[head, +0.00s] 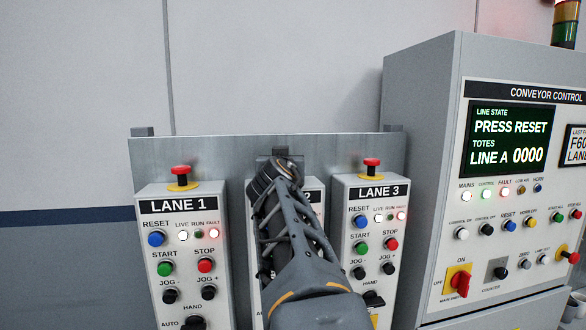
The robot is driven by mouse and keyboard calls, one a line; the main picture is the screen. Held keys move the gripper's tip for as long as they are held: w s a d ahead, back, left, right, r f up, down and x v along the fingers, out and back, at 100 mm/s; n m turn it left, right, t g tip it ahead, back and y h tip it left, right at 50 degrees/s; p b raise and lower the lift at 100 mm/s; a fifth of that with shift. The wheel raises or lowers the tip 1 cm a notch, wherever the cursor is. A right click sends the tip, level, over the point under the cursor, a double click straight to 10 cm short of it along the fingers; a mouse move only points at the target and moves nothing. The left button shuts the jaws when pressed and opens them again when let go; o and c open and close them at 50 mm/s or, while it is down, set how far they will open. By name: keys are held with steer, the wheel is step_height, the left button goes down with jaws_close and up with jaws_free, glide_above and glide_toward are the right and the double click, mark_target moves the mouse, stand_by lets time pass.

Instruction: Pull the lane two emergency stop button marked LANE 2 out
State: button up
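My gripper (277,172) reaches up from the bottom of the head view and covers most of the middle control box (316,215), between the boxes marked LANE 1 and LANE 3.
The LANE 1 box (184,225) and LANE 3 box (378,215) stand close on either side, each with a red mushroom button on top. A grey backplate (225,158) stands behind them. The large conveyor control cabinet (425,110) is at the right.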

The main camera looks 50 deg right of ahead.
steer(key=shift+r, duration=0.35)
steer(key=o, duration=0.7)
steer(key=shift+a, duration=0.1)
steer(key=shift+o, duration=1.1)
steer(key=shift+f, duration=0.1)
steer(key=shift+s+a+f+b, duration=0.1)
steer(key=shift+s+a+b, duration=0.15)
steer(key=shift+a+b, duration=0.1)
steer(key=b+v, duration=0.4)
steer(key=v, duration=0.8)
steer(key=shift+s+a+b, duration=0.25)
steer(key=shift+s+b, duration=0.05)
